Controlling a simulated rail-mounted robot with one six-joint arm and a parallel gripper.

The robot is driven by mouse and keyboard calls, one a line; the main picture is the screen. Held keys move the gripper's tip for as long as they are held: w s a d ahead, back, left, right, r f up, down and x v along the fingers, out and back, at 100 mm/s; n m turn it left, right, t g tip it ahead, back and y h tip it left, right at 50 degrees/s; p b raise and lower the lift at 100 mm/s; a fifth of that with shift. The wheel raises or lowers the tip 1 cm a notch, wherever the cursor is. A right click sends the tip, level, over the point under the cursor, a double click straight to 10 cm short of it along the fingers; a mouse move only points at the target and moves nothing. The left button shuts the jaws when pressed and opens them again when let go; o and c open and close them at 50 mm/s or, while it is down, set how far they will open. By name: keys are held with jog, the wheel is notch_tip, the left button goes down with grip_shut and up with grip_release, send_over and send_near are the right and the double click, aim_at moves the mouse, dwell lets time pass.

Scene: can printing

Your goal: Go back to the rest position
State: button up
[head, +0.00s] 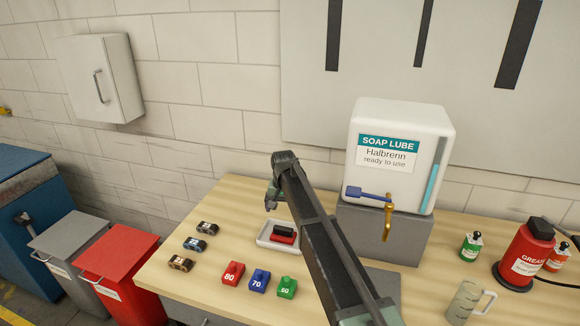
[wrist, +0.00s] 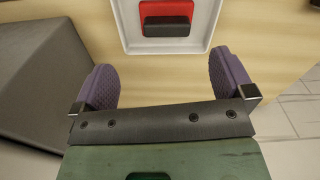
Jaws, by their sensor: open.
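My gripper (wrist: 163,82) is open and empty, its two purple pads wide apart in the wrist view. In the head view my gripper (head: 271,201) hangs at the end of my dark arm, above the table and behind the white tray (head: 263,239). The tray also shows at the top of the wrist view (wrist: 128,30), beyond the fingertips. A red and black block (head: 284,236) lies in the tray, apart from the gripper. It also shows in the wrist view (wrist: 166,12). The arm hides part of the table.
On the wooden table (head: 215,242) stand red (head: 232,274), blue (head: 259,281) and green (head: 287,287) numbered blocks and several small dark items at left. A soap lube dispenser (head: 397,150) on a grey stand (head: 385,232), a grease bottle (head: 524,255) and a mug (head: 466,301) are at right.

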jog(key=s+d, duration=0.7)
jog(key=s, duration=0.4)
jog(key=s+d, duration=0.8)
jog(key=s, duration=0.3)
jog(key=s+d+n, duration=0.1)
jog(key=s+d, duration=0.7)
jog(key=s, duration=0.3)
jog(key=shift+s+f, duration=0.15)
jog(key=shift+s, duration=0.2)
